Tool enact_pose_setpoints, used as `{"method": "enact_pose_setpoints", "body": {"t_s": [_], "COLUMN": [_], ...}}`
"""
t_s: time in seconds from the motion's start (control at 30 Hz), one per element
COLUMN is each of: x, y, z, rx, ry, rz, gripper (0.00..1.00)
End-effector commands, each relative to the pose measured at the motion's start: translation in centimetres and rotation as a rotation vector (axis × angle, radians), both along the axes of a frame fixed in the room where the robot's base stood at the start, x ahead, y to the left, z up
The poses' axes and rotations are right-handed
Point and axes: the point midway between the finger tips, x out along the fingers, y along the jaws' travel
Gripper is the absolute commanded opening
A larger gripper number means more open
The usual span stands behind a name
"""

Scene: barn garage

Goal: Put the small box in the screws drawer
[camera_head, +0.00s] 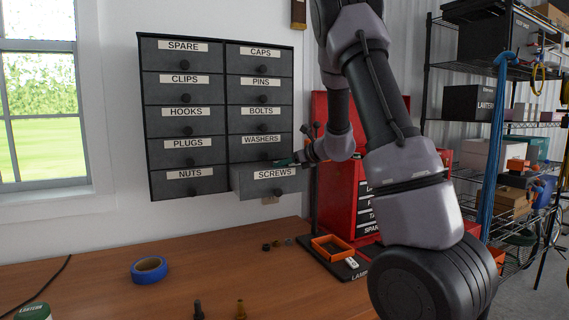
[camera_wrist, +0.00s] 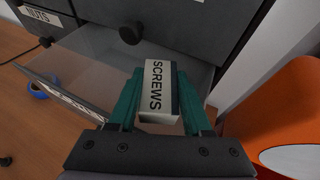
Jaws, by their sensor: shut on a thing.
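The screws drawer (camera_head: 266,184) is the bottom right drawer of the dark wall cabinet (camera_head: 147,130) and is pulled out. In the wrist view its pale, empty-looking inside (camera_wrist: 95,55) and its front panel (camera_wrist: 62,95) show. The small box (camera_wrist: 155,90), white and dark with a SCREWS label, stands between the teal fingers of my gripper (camera_wrist: 160,76). My gripper is shut on it and appears over the open drawer. In the head view my gripper (camera_head: 291,161) is at the drawer's upper right; the box cannot be made out there. Whether the box touches the drawer is unclear.
Other labelled drawers, such as NUTS (camera_head: 190,183) and WASHERS (camera_head: 262,148), look shut. A red tool cabinet (camera_head: 338,195) stands close right of the drawer. Blue tape (camera_head: 149,270) and an orange tray (camera_head: 331,247) lie on the wooden bench (camera_head: 100,262) below.

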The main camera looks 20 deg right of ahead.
Motion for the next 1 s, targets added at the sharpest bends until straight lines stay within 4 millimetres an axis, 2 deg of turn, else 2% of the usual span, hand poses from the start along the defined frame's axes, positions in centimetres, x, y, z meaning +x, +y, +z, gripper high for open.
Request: {"method": "enact_pose_setpoints", "body": {"t_s": [0.23,0.27,0.3,0.33,0.67,0.8,1.0], "x": [0.0,0.0,0.0,0.0,0.0,-0.1,-3.6], "y": [0.0,0.0,0.0,0.0,0.0,0.0,-2.5], "z": [-0.4,-0.4,-0.4,-0.4,-0.2,1.2,2.7], "rx": [0.001,0.001,0.001,0.001,0.001,0.002,0.004], "ry": [0.000,0.001,0.001,0.001,-0.001,-0.003,-0.002], "rz": [0.000,0.000,0.000,0.000,0.000,0.000,-0.004], "gripper": [0.00,0.61,0.76,0.79,0.79,0.79,0.79]}}
